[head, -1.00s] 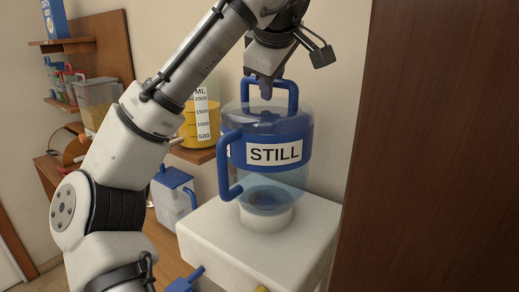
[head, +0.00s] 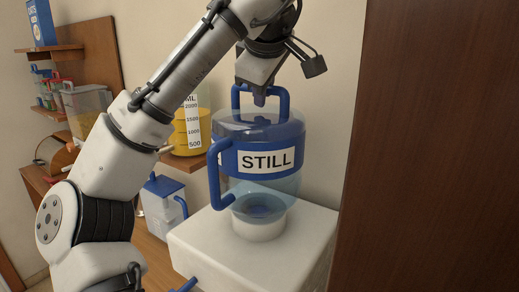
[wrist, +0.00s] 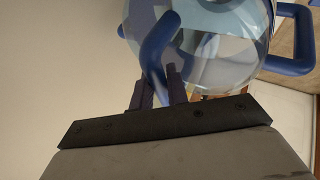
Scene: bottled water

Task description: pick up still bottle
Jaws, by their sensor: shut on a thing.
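The still bottle (head: 258,190) is a large clear-blue jug with a blue band and a white label reading STILL. It stands about upright at the white collar on top of a white dispenser (head: 200,245); I cannot tell whether it is slightly raised. A blue side handle (head: 214,180) is on its left, and a blue loop handle (head: 284,103) is on top. My gripper (head: 259,98) comes from above and is shut on the top loop handle. In the wrist view, the blue handle (wrist: 158,40) runs between the dark fingers (wrist: 160,85), with the clear bottle body (wrist: 215,50) behind.
A yellow-filled measuring container (head: 190,130) stands on a wooden shelf behind my arm. A blue-lidded jug (head: 160,205) is left of the dispenser. More shelves with containers (head: 85,105) are at far left. A dark brown panel (head: 430,150) stands close on the right.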

